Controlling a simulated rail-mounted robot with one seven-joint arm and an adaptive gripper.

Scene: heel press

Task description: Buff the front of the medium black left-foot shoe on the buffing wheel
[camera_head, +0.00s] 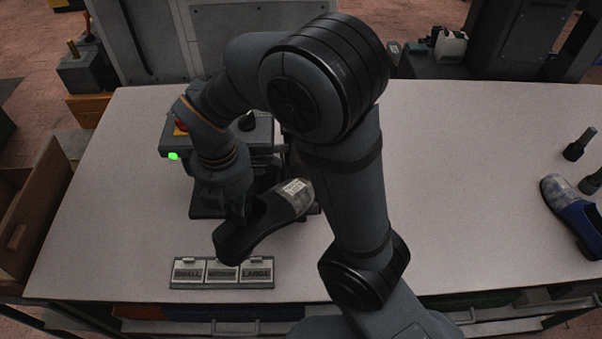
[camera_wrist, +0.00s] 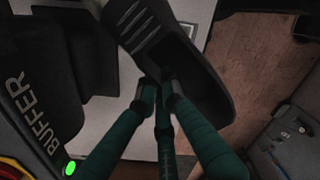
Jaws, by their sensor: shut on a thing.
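My gripper (camera_head: 238,208) is shut on a black shoe (camera_head: 245,240), above the table beside the buffer. The shoe is tilted. Its dull grey front (camera_head: 290,200), with a small pale label, points up and right in the head view; its dark end points down and left. In the wrist view the fingers (camera_wrist: 160,92) pinch the rim of the shoe's opening, and the shoe (camera_wrist: 195,60) fills the top middle. The buffer (camera_head: 262,133) has a lit green lamp and a red button; its lettering (camera_wrist: 32,118) shows in the wrist view. My arm hides much of it, and I cannot make out the wheel.
A plate marked small, medium and large (camera_head: 222,283) lies at the table's front. A blue shoe with a grey front (camera_head: 572,215) and dark posts (camera_head: 578,145) are at the right. The table (camera_head: 470,190) is bare between. A wooden crate (camera_head: 40,205) stands left.

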